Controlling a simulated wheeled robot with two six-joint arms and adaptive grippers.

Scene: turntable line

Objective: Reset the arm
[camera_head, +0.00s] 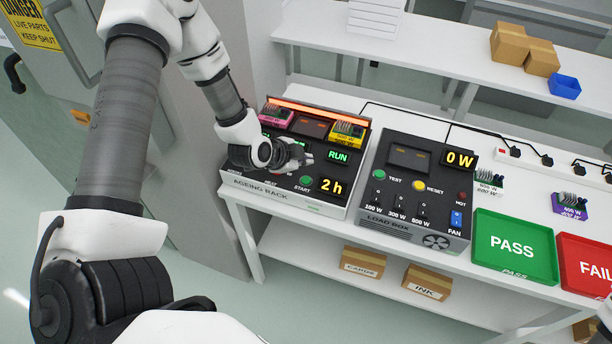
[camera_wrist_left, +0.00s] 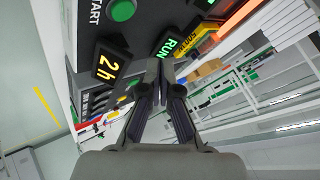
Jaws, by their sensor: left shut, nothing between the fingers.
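My left gripper (camera_head: 302,157) is shut and empty above the front panel of the ageing rack (camera_head: 285,187), close to the RUN display (camera_head: 338,156) and the green START button (camera_head: 306,180). In the left wrist view the closed fingers (camera_wrist_left: 161,78) point at the panel, near the lit RUN sign (camera_wrist_left: 167,47) and the 2h display (camera_wrist_left: 108,66). The left arm hides part of the rack's left side. Only a bit of my right arm shows at the lower right edge; its gripper is not visible.
The load box (camera_head: 411,196) reads 0 W, right of the rack. A green PASS tray (camera_head: 514,247) and red FAIL tray (camera_head: 586,264) stand further right. Pink (camera_head: 276,116) and yellow (camera_head: 347,134) units sit on the rack. A grey cabinet stands behind the left arm.

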